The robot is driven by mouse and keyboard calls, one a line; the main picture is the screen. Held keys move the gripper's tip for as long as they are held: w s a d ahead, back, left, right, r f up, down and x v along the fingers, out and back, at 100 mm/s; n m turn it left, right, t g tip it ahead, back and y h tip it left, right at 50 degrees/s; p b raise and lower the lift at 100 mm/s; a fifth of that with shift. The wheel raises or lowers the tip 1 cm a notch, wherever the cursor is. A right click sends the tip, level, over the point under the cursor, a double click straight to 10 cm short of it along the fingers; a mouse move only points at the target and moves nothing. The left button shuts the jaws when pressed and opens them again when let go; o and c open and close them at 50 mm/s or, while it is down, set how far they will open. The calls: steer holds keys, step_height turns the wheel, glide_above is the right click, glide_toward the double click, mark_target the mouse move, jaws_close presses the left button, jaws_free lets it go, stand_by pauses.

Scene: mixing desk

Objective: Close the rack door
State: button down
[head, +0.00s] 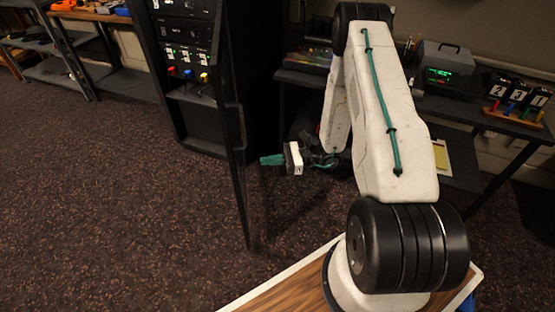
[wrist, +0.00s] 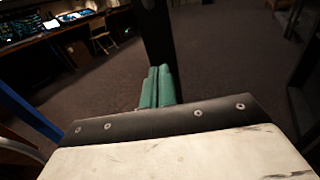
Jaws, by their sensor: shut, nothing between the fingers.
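The rack door (head: 237,150) is a tall, thin dark panel, seen nearly edge-on in the head view. It stands open, swung out from the black rack (head: 205,130) toward me. My gripper (head: 264,160) has green fingers, shut and empty, pointing left at the right side of the door. In the wrist view the closed green fingers (wrist: 159,74) point at a dark upright bar (wrist: 157,35), which looks like the door's edge. I cannot tell whether the fingertips touch it.
The rack holds black units and coloured plugs (head: 188,74). A desk (head: 460,105) with a green-lit device (head: 447,70) and numbered blocks (head: 497,90) stands behind my arm. Shelves (head: 70,70) stand at the far left. The carpet (head: 110,200) left of the door is clear.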

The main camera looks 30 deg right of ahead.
steer(key=x, duration=0.8)
steer(key=shift+a, duration=0.1)
